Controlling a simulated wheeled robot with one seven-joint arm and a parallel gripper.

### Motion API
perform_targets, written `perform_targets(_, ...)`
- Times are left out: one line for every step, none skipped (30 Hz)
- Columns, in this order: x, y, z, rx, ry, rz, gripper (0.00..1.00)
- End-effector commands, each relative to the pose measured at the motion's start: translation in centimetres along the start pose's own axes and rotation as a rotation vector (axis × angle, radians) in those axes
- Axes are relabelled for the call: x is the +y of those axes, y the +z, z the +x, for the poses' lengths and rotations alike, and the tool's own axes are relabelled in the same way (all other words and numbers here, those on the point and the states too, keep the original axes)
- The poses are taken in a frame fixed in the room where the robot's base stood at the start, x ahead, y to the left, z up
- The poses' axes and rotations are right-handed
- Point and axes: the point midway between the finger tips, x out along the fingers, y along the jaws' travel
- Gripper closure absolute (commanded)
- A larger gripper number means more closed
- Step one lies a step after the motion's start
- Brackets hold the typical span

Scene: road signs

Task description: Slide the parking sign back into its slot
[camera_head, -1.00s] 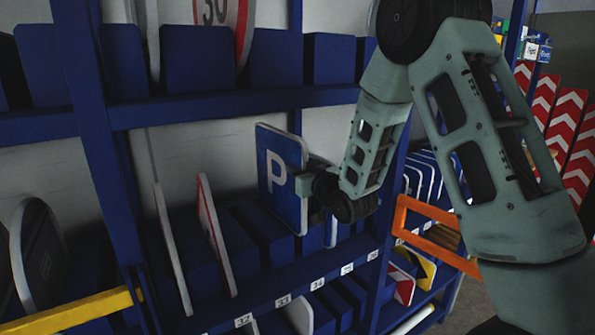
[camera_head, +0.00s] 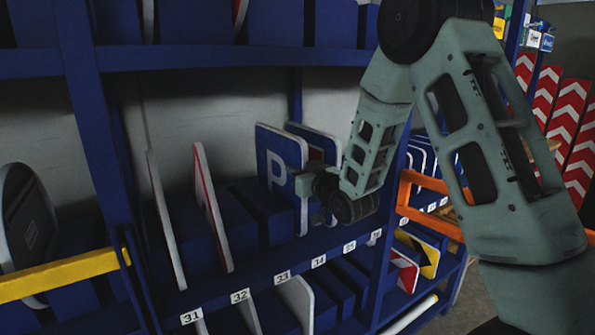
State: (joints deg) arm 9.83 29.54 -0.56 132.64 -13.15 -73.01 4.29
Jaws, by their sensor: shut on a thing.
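The blue parking sign (camera_head: 270,158) with a white P stands upright at the middle shelf of the blue rack. My gripper (camera_head: 303,183) is shut on its right-hand edge. The fingertips are small and partly hidden by the sign and the wrist. The sign's lower part is in front of or among the blue slot dividers (camera_head: 233,212); I cannot tell how deep it sits in a slot. Another blue sign (camera_head: 318,140) stands just behind and to the right, partly covered by my wrist.
Two thin signs stand to the left, one white-edged (camera_head: 166,220) and one red-edged (camera_head: 212,215). Numbered labels (camera_head: 283,277) line the shelf's front edge. A yellow bar (camera_head: 60,276) is at lower left, and an orange frame (camera_head: 415,190) is right of my wrist.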

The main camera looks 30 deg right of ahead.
Motion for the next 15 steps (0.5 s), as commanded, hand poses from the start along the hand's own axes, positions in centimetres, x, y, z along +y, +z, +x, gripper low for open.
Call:
perform_targets(0.00, -0.21, 0.05, 0.005, 0.000, -0.001, 1.00)
perform_targets(0.00, -0.23, 0.05, 0.005, 0.000, -0.001, 1.00)
perform_targets(0.01, -0.25, 0.04, 0.005, 0.000, -0.001, 1.00)
perform_targets(0.01, -0.25, 0.04, 0.005, 0.000, -0.001, 1.00)
perform_targets(0.01, -0.25, 0.04, 0.005, 0.000, -0.001, 1.00)
perform_targets(0.01, -0.25, 0.05, 0.005, 0.000, -0.001, 1.00)
perform_targets(0.01, -0.24, 0.04, 0.005, 0.000, -0.001, 1.00)
perform_targets(0.01, -0.23, 0.04, 0.005, 0.000, -0.001, 1.00)
perform_targets(0.01, -0.21, 0.04, 0.005, 0.000, -0.001, 1.00)
perform_targets(0.01, -0.18, 0.04, 0.005, 0.000, -0.001, 1.00)
perform_targets(0.01, -0.14, 0.04, 0.005, 0.000, -0.001, 1.00)
perform_targets(0.01, -0.08, 0.04, 0.005, 0.000, -0.001, 1.00)
perform_targets(0.01, -0.03, 0.04, 0.005, 0.000, -0.001, 1.00)
perform_targets(0.01, 0.03, 0.04, 0.005, 0.000, -0.001, 1.00)
perform_targets(0.01, 0.11, 0.04, 0.005, 0.000, -0.001, 1.00)
